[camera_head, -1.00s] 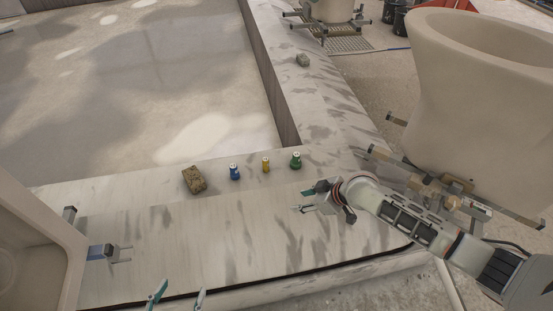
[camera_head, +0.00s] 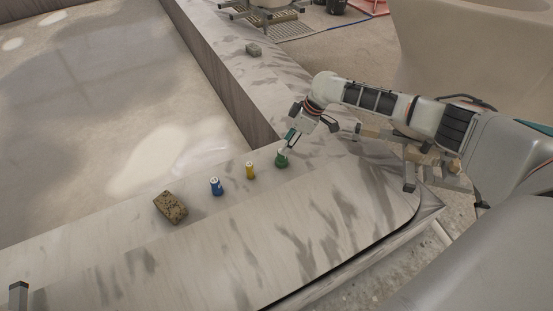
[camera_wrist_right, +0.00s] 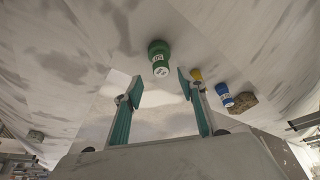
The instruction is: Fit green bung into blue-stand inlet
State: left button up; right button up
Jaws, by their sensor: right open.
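The green bung (camera_head: 282,160) stands on the pale streaked ledge, at the right end of a short row of bungs. My right gripper (camera_head: 290,143) is right by it, coming from above and behind in the head view. In the right wrist view the green bung (camera_wrist_right: 160,57) lies just ahead of the gap between the two teal fingertips (camera_wrist_right: 160,91). The fingers are spread and empty. The blue stand cannot be made out now; only a grey post (camera_head: 18,294) shows at the lower left edge. My left gripper is out of view.
A yellow bung (camera_head: 250,170) and a blue bung (camera_head: 216,186) stand left of the green one; a rough brown block (camera_head: 170,207) lies beyond them. The front ledge (camera_head: 220,250) is clear.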

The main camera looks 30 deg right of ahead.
aim_at(282, 158)
jog(key=shift+x, duration=0.95)
jog(key=f+b, duration=0.1)
jog(key=f, duration=0.1)
jog(key=f+b, duration=0.1)
jog(key=shift+a+f, duration=0.35)
jog(key=shift+a, duration=0.05)
jog(key=shift+w+a+f, duration=0.15)
jog(key=shift+w+f, duration=0.2)
jog(key=shift+f, duration=0.05)
jog(key=shift+w+r, duration=0.1)
jog(key=shift+r, duration=0.2)
grip_shut()
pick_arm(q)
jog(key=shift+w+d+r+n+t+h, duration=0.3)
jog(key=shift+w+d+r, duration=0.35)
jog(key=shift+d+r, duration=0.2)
